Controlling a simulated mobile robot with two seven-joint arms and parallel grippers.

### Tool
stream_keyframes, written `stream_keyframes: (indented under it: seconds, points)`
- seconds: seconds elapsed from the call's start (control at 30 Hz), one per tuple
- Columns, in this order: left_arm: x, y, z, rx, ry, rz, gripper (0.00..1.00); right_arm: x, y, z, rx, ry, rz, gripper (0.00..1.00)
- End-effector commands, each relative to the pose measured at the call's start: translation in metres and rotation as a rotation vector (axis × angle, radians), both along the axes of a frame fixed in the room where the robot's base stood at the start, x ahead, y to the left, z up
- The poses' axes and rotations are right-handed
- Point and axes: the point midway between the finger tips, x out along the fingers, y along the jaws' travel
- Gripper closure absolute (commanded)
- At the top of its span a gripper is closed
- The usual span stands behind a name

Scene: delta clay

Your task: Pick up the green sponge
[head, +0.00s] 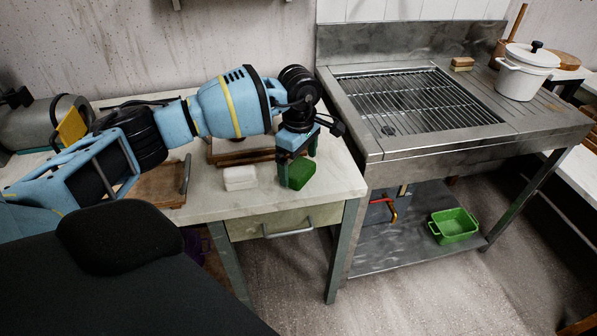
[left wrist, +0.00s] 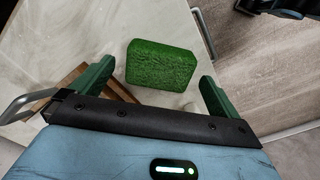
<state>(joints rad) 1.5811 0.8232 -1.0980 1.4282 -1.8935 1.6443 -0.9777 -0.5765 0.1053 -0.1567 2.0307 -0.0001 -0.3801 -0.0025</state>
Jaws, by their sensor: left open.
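The green sponge (head: 302,174) lies on the white marble-like counter (head: 215,206), near its right front corner. In the left wrist view the sponge (left wrist: 161,65) lies between and just beyond my fingertips, with bare counter around it. My left gripper (head: 294,172) points down at the sponge and hides part of it in the head view. In the left wrist view the left gripper's green fingers (left wrist: 155,85) are spread wide and hold nothing. I cannot tell whether they touch the sponge. My right gripper is not in view.
A white block (head: 240,178) lies left of the sponge. Wooden boards (head: 160,186) lie further left and behind. A drawer with a handle (head: 287,231) is under the counter.

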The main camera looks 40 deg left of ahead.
Motion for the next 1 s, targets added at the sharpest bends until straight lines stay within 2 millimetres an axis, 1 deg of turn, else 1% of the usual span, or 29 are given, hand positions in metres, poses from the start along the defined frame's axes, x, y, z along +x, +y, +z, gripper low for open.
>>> stream_keyframes:
  seconds: [0.1, 0.2, 0.47, 0.57, 0.8, 0.83, 0.87, 1.0]
  points:
    - [0.0, 0.0, -0.016, 0.0, 0.001, 0.0, 0.0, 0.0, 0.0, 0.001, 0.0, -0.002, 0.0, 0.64]
    - [0.0, 0.0, -0.023, 0.0, -0.001, 0.0, 0.0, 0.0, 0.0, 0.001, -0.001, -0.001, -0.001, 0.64]
    - [0.0, 0.0, -0.026, 0.0, -0.001, 0.0, 0.0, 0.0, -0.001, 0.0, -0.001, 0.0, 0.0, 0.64]
    - [0.0, 0.0, -0.025, 0.0, -0.001, 0.0, 0.12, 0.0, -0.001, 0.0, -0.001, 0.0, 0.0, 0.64]
    - [0.0, 0.0, -0.025, 0.0, -0.002, 0.0, 0.43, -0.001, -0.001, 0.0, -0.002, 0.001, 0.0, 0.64]
    - [0.0, 0.0, -0.025, 0.0, -0.002, 0.0, 0.45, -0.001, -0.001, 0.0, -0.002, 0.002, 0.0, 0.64]
    - [0.0, 0.0, -0.025, 0.0, -0.002, 0.0, 0.48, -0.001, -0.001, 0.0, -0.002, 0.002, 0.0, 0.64]
    - [0.0, 0.001, -0.025, 0.0, -0.002, 0.0, 0.49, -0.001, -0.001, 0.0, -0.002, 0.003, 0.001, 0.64]
